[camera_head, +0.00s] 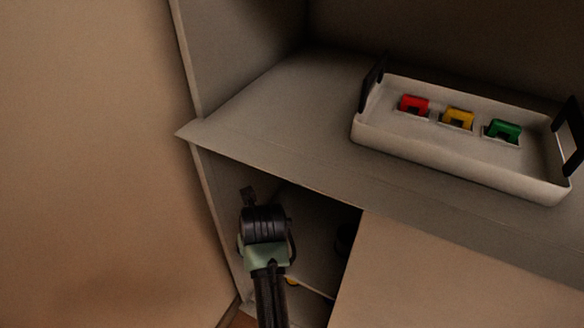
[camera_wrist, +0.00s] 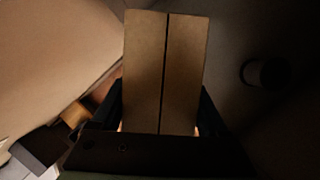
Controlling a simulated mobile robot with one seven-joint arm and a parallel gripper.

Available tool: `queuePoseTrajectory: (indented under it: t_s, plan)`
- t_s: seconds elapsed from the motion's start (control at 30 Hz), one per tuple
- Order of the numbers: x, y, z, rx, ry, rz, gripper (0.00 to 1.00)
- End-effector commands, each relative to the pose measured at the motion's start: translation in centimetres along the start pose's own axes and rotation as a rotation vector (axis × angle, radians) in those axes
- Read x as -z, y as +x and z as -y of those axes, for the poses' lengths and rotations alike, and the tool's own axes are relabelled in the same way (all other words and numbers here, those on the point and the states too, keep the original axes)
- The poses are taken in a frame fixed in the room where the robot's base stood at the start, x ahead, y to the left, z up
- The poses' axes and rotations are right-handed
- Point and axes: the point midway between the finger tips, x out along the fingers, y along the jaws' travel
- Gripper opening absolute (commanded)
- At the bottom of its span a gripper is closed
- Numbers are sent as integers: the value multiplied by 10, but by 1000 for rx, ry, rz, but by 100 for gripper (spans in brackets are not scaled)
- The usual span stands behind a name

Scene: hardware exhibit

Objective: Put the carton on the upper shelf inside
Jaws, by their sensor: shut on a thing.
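The carton (camera_wrist: 145,70) is a brown cardboard box with a dark seam down its middle, seen close up in the wrist view. My gripper (camera_wrist: 160,112) is shut on it, with dark fingers at its left and right sides. The cabinet interior (camera_head: 312,225) is in shadow. A pale edge (camera_head: 315,291) low in the opening may be a shelf's front edge; I cannot tell which shelf.
On the cabinet top (camera_head: 265,115) stands a white tray (camera_head: 430,150) with red, yellow and green pieces. A tan panel (camera_head: 450,275) covers the opening's right side. A dark cylinder (camera_wrist: 265,73) stands right of the carton. Blurred objects (camera_wrist: 45,145) lie at lower left.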

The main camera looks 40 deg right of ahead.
Motion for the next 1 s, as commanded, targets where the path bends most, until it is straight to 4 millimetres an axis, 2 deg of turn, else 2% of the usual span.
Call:
queuePoseTrajectory:
  t_s: [0.37,0.6,0.73,0.8,1.0]
  plan:
    - [-34,14,38,4,5,5,5]
    - [-71,31,77,3,3,5,5]
    - [-87,36,92,2,1,5,5]
    - [-89,42,97,2,-1,1,5]
    - [-81,57,95,2,-1,3,5]
